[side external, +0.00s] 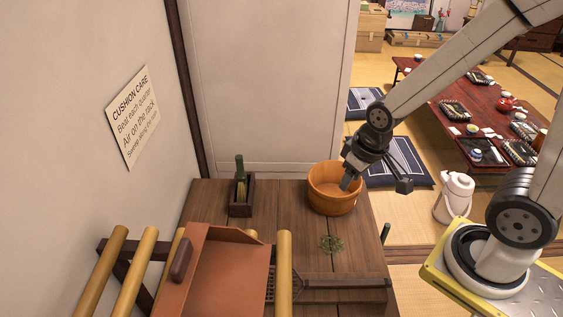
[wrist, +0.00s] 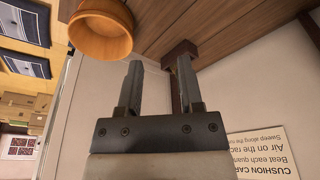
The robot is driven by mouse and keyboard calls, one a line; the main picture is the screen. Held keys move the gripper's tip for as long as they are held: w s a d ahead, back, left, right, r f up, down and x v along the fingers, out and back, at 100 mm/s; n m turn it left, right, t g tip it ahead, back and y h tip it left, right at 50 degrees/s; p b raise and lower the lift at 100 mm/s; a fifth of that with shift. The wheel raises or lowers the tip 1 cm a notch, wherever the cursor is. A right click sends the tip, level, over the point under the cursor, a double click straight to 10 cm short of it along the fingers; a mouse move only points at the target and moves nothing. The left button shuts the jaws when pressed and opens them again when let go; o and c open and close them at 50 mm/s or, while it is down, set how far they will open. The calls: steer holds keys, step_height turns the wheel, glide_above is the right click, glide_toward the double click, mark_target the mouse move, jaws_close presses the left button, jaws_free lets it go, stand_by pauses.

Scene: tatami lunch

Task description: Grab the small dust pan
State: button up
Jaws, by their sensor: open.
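My gripper (side external: 375,184) is open and empty, well to the right of and beyond the pan, by the round wooden tub (side external: 330,200). In the wrist view my gripper (wrist: 159,70) shows two spread fingers with nothing between them. The pan is not seen in that view.
A small green heap (side external: 331,244) lies in front of the tub. Bamboo poles (side external: 284,275) rise beside the pan. A wall with a sign (side external: 134,115) is at left; a white pot (side external: 455,195) stands at right.

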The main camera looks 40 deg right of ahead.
steer(key=shift+r, duration=0.1)
steer(key=w+r+v, duration=0.1)
steer(key=w+v, duration=0.1)
steer(key=v, duration=0.8)
steer(key=w+a+f+m+t, duration=0.15)
steer(key=w+a+t, duration=0.35)
steer(key=w, duration=0.5)
steer(key=g+y, duration=0.6)
steer(key=y, duration=1.2)
glide_above(265, 258)
steer(key=shift+w+d+r+n, duration=0.1)
steer(key=shift+w+r+n, duration=0.15)
steer(key=shift+r+n, duration=0.2)
steer(key=shift+s+f+g, duration=0.15)
steer(key=shift+f, duration=0.6)
steer(key=shift+s+f+g, duration=0.15)
steer(key=shift+f, duration=1.45)
